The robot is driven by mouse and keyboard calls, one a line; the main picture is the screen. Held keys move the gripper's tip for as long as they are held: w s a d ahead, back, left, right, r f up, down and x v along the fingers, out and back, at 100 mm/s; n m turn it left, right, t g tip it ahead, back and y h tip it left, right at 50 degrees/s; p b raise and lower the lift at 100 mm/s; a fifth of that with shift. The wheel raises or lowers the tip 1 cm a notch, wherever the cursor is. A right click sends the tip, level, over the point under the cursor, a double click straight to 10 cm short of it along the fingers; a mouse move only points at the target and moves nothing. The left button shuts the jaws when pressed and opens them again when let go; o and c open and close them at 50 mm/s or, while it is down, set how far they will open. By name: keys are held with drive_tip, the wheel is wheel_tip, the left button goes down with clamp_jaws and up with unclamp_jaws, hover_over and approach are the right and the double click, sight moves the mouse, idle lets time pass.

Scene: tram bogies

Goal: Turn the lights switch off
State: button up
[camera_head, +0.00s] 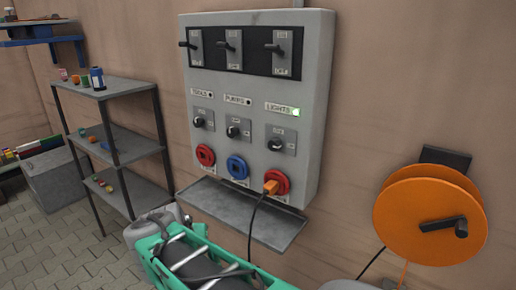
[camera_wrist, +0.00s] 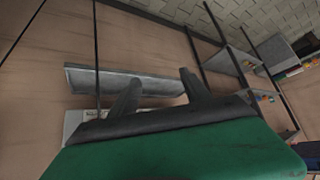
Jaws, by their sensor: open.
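The lights switch (camera_head: 276,144) is a black rotary knob on a grey plate, under the LIGHTS label (camera_head: 279,108) at the right of the grey wall panel (camera_head: 257,18). The small lamp (camera_head: 296,112) beside that label glows green. My gripper (camera_wrist: 158,88) is open and empty in the wrist view, its two dark fingers apart in front of the grey ledge (camera_wrist: 85,78). The switch cannot be made out in the wrist view. In the head view, my green arm is low in front of the panel, well below the switch.
Similar knobs for PUMPS (camera_head: 238,130) and TOOLS (camera_head: 203,119) sit to the left. Black levers (camera_head: 274,48) are above; an orange plug (camera_head: 271,187) with a black cable is below. The ledge (camera_head: 243,214) juts out underneath. An orange reel (camera_head: 430,215) hangs right; shelves (camera_head: 110,90) stand left.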

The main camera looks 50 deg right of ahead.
drive_tip(key=w+d+r+m+h, duration=0.1)
drive_tip(key=d+r+m+h, duration=0.35)
drive_tip(key=d, duration=0.65)
drive_tip(key=m+g+h, duration=0.4)
drive_tip(key=m+h, duration=0.4)
approach(273, 145)
drive_tip(key=d, duration=0.4)
drive_tip(key=d+p, duration=0.1)
drive_tip(key=d, duration=0.1)
drive_tip(key=d+p, duration=0.1)
drive_tip(key=d, duration=0.2)
drive_tip(key=shift+w+r, duration=0.1)
drive_tip(key=shift+w, duration=0.3)
drive_tip(key=shift+d, duration=0.1)
drive_tip(key=shift+c, duration=0.3)
clamp_jaws()
